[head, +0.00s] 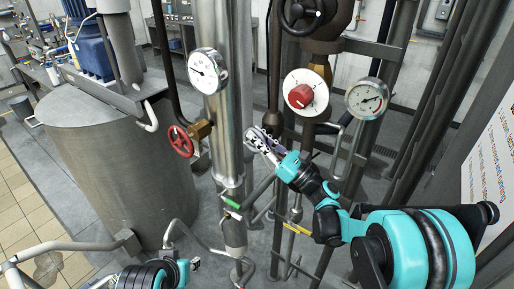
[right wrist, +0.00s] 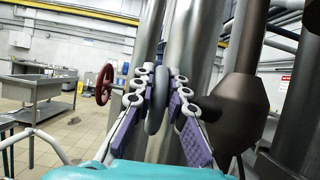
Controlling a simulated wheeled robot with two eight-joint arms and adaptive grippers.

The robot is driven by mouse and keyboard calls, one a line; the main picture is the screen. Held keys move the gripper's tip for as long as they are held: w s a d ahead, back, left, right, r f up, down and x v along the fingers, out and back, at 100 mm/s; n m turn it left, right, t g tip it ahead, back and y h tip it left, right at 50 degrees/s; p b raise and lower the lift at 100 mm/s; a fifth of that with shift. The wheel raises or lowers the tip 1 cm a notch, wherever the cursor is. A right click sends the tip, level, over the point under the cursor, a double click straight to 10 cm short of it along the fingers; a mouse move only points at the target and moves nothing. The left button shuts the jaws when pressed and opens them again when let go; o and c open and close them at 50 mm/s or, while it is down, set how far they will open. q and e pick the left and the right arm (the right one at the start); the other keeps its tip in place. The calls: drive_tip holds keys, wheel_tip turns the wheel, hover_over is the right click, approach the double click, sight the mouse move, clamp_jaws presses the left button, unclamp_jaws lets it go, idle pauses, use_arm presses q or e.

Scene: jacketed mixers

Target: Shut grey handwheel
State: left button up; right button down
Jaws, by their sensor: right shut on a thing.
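The grey handwheel (right wrist: 155,100) shows nearly edge-on in the right wrist view, in front of a shiny steel pipe. My right gripper (right wrist: 160,80) has its two fingers on either side of the wheel's rim and is shut on it. A dark rounded valve body (right wrist: 243,105) stands just right of the wheel.
A red handwheel (head: 181,141) sits on a brass valve left of the column. A red knob on a white dial (head: 302,96), two gauges (head: 208,70) (head: 367,98) and a black handwheel (head: 303,14) are close by. A large tank (head: 115,180) stands left.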

drive_tip(key=shift+s+d+f+t+y+b, duration=0.15)
drive_tip(key=shift+t+y+b, duration=0.45)
drive_tip(key=shift+b, duration=0.65)
drive_tip(key=c, duration=1.5)
unclamp_jaws()
drive_tip(key=shift+c, duration=0.2)
drive_tip(key=v, duration=1.2)
drive_tip(key=shift+f, duration=0.1)
